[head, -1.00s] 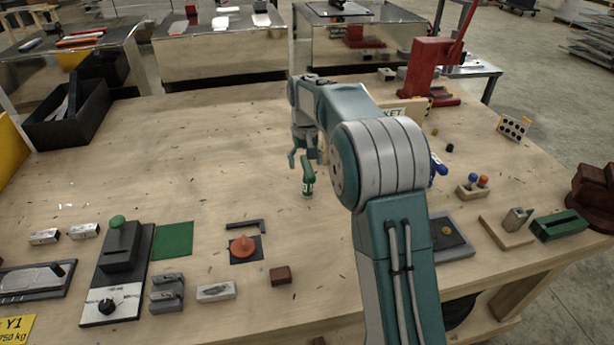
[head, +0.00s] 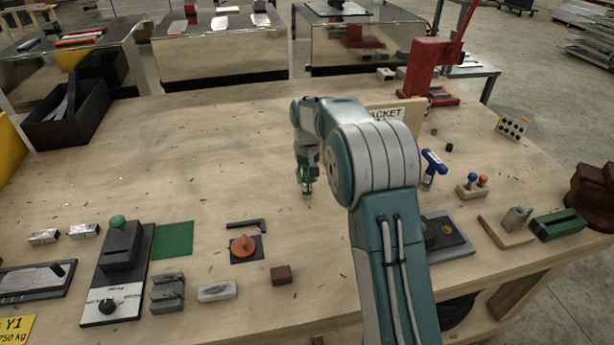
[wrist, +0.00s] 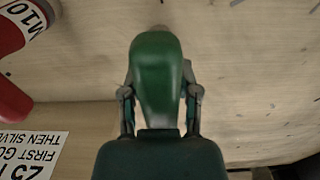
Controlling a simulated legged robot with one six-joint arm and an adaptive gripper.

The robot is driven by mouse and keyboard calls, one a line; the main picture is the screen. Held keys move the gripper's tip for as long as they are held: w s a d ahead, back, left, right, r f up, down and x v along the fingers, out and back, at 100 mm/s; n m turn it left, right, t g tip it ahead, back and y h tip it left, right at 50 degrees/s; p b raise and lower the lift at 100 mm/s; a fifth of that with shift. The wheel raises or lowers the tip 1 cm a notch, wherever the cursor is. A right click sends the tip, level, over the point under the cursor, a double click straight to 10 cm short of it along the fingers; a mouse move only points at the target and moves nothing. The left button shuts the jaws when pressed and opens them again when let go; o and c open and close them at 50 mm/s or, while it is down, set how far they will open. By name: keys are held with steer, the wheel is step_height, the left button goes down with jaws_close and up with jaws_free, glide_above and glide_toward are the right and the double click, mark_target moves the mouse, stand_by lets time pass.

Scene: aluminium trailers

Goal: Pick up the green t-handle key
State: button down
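The green t-handle key (head: 307,189) is on the wooden table near the middle, mostly covered by my gripper in the head view. In the wrist view its rounded green handle (wrist: 157,65) fills the centre, directly in front of the gripper's palm. My gripper (head: 306,183) points down around the key, close to the tabletop. In the wrist view its fingers (wrist: 160,95) stand on both sides of the handle, close to its edges. The handle hides the fingertips, so I cannot tell whether they press on it.
A red item marked M10 (wrist: 15,25) lies close by in the wrist view, with a printed sign (wrist: 30,153) near it. A blue t-handle key (head: 432,165) stands right of my arm. A red press (head: 430,70) stands behind.

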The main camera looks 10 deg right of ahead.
steer(key=shift+d, duration=0.1)
steer(key=shift+r, duration=0.25)
steer(key=r, duration=0.3)
steer(key=shift+s+d+r, duration=0.15)
steer(key=shift+s+r, duration=0.05)
steer(key=shift+s, duration=0.1)
steer(key=s+d+r, duration=0.2)
steer(key=s+r, duration=0.2)
steer(key=s, duration=0.2)
steer(key=s+d+r, duration=0.2)
steer(key=s+r, duration=0.3)
steer(key=s, duration=0.1)
steer(key=shift+s+d, duration=0.25)
steer(key=shift+s, duration=0.05)
stand_by(0.5)
